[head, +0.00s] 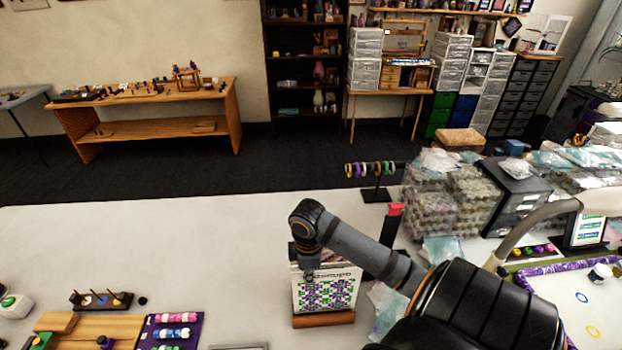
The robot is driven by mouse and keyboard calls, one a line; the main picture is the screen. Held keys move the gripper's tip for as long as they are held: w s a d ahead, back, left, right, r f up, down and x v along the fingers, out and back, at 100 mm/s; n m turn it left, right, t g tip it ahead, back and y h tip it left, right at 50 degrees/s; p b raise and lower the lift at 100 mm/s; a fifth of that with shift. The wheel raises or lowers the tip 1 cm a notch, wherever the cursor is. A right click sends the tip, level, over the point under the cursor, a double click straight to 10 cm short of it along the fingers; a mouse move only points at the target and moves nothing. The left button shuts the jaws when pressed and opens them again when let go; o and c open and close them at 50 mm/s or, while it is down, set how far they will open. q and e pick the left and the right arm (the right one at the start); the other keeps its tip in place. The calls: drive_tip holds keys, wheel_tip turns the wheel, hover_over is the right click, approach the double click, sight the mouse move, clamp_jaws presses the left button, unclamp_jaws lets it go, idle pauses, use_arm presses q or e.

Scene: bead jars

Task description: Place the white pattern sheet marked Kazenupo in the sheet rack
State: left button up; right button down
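A white sheet (338,292) with a green and purple pattern stands upright at a wooden rack (323,320) near the front middle of the table. Lettering runs along its top, too small and partly covered to read. My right gripper (309,277) points down at the upper left part of the sheet and overlaps it in the head view. Its fingers are small and dark here, so I cannot tell whether they grip the sheet or are just in front of it. I also cannot tell whether the sheet's bottom edge is fully seated. My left gripper is not in view.
A dark stand with colored rings (376,180) and stacked bags of beads (455,205) stand behind and right. A wooden board (100,328), a purple tray of beads (172,333) and a peg stand (100,299) lie at front left. The table's left middle is clear.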

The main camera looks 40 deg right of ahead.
wheel_tip(320, 180, down, 4)
drive_tip(key=shift+a+r, duration=0.1)
drive_tip(key=shift+a, duration=0.05)
drive_tip(key=c, duration=1.5)
unclamp_jaws()
wheel_tip(320, 180, up, 12)
drive_tip(key=shift+w+r, duration=0.1)
drive_tip(key=shift+a, duration=0.1)
